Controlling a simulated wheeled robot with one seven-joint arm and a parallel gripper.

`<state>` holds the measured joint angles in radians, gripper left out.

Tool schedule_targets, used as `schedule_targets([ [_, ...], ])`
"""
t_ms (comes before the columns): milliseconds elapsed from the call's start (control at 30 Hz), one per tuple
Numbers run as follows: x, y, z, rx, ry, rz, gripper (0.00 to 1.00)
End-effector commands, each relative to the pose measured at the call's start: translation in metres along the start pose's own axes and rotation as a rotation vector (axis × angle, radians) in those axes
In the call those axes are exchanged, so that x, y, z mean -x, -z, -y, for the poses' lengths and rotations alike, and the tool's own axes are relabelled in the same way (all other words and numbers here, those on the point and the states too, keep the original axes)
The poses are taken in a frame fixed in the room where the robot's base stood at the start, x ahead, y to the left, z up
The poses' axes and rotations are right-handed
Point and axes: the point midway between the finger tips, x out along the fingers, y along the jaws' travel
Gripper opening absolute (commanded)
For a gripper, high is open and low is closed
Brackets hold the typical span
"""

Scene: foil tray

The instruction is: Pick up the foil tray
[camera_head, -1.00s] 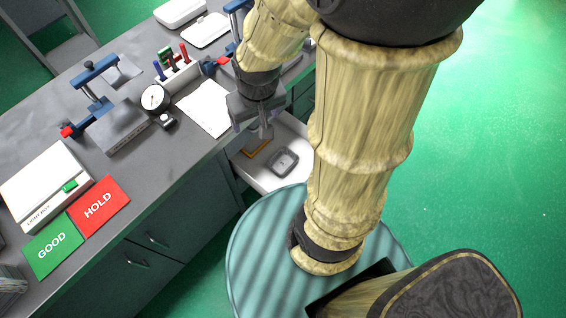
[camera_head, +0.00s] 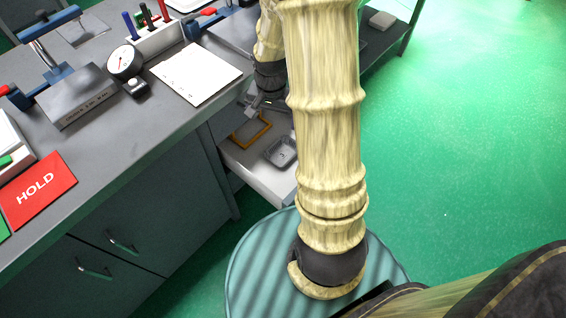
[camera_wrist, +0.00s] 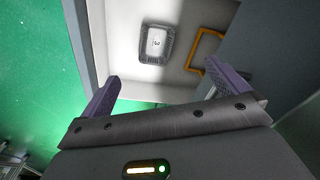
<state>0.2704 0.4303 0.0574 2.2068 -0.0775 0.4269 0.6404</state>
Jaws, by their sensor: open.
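The foil tray (camera_head: 281,151) is a small grey rounded tray lying in an open white drawer (camera_head: 262,180) below the bench top. In the wrist view the foil tray (camera_wrist: 155,44) shows from above, with a pale label in its middle, beyond my fingertips. My gripper (camera_wrist: 163,82) is open, its two purple-grey fingers wide apart with nothing between them. In the head view my gripper (camera_head: 262,104) is at the drawer's back left, up and left of the tray and apart from it; my arm partly hides that area.
An orange frame (camera_head: 251,130) lies in the drawer beside the tray; it also shows in the wrist view (camera_wrist: 204,50). The drawer walls and the bench (camera_head: 150,120) edge stand close by. A white sheet (camera_head: 197,73) and a dial gauge (camera_head: 125,62) lie on the bench.

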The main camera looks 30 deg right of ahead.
Motion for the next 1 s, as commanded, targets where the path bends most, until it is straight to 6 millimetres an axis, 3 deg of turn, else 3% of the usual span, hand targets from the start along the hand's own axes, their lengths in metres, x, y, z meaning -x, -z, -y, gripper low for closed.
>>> schedule_targets([
  [33,-0.029,0.006,-0.003,-0.042,-0.006,0.008,0.99],
  [300,-0.114,0.043,-0.021,-0.335,-0.040,0.051,0.99],
  [433,-0.130,0.054,-0.027,-0.420,-0.049,0.061,0.99],
  [833,-0.133,0.056,-0.030,-0.439,-0.052,0.063,0.99],
  [1000,-0.156,0.053,-0.030,-0.437,-0.053,0.065,0.99],
])
